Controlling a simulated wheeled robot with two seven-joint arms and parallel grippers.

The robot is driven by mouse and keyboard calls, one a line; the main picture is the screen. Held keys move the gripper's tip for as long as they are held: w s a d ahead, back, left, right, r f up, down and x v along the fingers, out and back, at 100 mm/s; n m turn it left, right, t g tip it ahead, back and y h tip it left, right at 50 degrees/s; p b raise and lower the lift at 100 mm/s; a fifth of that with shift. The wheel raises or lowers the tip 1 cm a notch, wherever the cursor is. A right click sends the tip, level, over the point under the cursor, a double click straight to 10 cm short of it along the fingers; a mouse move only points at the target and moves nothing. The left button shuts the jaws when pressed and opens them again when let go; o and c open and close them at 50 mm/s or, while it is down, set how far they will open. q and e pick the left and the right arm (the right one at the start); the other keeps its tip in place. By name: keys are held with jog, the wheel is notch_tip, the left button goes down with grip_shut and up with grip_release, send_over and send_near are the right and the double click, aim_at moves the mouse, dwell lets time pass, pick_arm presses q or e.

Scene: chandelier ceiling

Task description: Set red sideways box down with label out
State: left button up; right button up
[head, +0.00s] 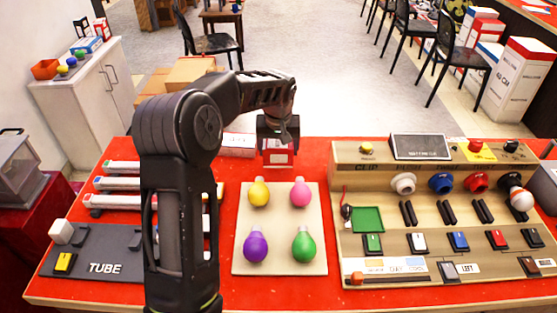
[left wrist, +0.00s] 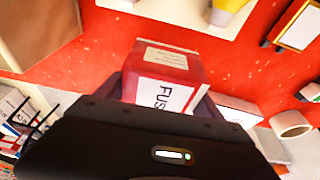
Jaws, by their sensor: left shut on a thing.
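My left gripper (head: 278,135) is at the back edge of the red table, pointing down. It is shut on a red box (head: 278,153) with a white label facing the head camera. In the left wrist view, the red box (left wrist: 170,72) sits between the fingers. One face has a white label with large letters starting "FUS", partly hidden by the gripper body; another has a pale label with small print. I cannot tell whether the box touches the table. A second white and red box (head: 238,145) lies on the table just left of the held one. My right gripper is out of view.
A pale board (head: 279,225) with several coloured bulbs lies in front of the box. A beige panel (head: 345,165) with switches and sockets stands to the right. A grey TUBE board (head: 105,268) and white tubes (head: 120,183) are left. Cardboard boxes (head: 190,72) stand behind the table.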

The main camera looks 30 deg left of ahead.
aim_at(278, 145)
pick_arm(q)
jog(key=shift+f, duration=2.4)
jog(key=o, duration=1.5)
jog(key=shift+f, duration=0.15)
jog(key=shift+c, duration=0.2)
jog(key=v, duration=1.1)
jog(key=shift+w, duration=0.1)
jog(key=shift+s+r+b, duration=0.2)
jog(key=shift+r+b, duration=0.1)
jog(key=shift+r, duration=0.4)
